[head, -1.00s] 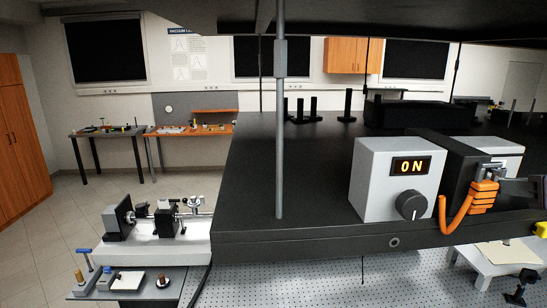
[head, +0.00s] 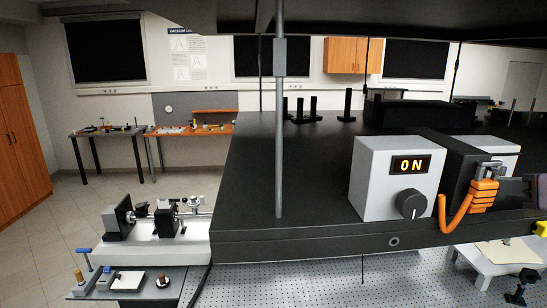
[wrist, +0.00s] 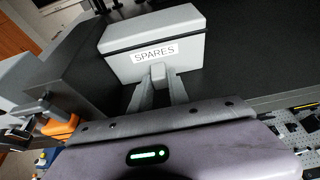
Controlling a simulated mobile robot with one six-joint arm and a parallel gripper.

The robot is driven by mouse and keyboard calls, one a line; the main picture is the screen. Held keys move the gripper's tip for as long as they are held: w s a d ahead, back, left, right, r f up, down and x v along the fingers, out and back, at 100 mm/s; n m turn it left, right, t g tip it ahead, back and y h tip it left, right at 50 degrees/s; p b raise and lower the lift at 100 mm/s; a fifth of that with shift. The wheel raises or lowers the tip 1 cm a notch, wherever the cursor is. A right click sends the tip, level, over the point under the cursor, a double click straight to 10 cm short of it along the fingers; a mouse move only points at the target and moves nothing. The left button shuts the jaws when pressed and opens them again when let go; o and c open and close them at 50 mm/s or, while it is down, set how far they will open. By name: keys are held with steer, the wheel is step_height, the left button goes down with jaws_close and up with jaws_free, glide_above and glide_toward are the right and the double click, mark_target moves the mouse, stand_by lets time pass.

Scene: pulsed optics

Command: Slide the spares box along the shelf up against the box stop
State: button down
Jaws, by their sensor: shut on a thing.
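The spares box (wrist: 160,35) is a light grey lidded box with a "SPARES" label, in the upper middle of the wrist view. In the head view its pale top (head: 501,153) shows at the right, partly hidden by a black block (head: 452,168). My gripper (wrist: 158,76) is shut on the small grey knob on the box's front, below the label. A dark block (wrist: 60,68) stands left of the box in the wrist view. I cannot tell whether it is the box stop, or whether the box touches it.
A grey unit (head: 372,180) with an "ON" display and a knob stands left of the black block. An orange cable and plug (head: 483,194) hang in front of the block.

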steer(key=c, duration=1.2)
jaws_free()
steer(key=shift+a, duration=0.15)
steer(key=shift+o, duration=0.2)
steer(key=shift+s, duration=0.2)
steer(key=v, duration=1.7)
steer(key=shift+b, duration=0.4)
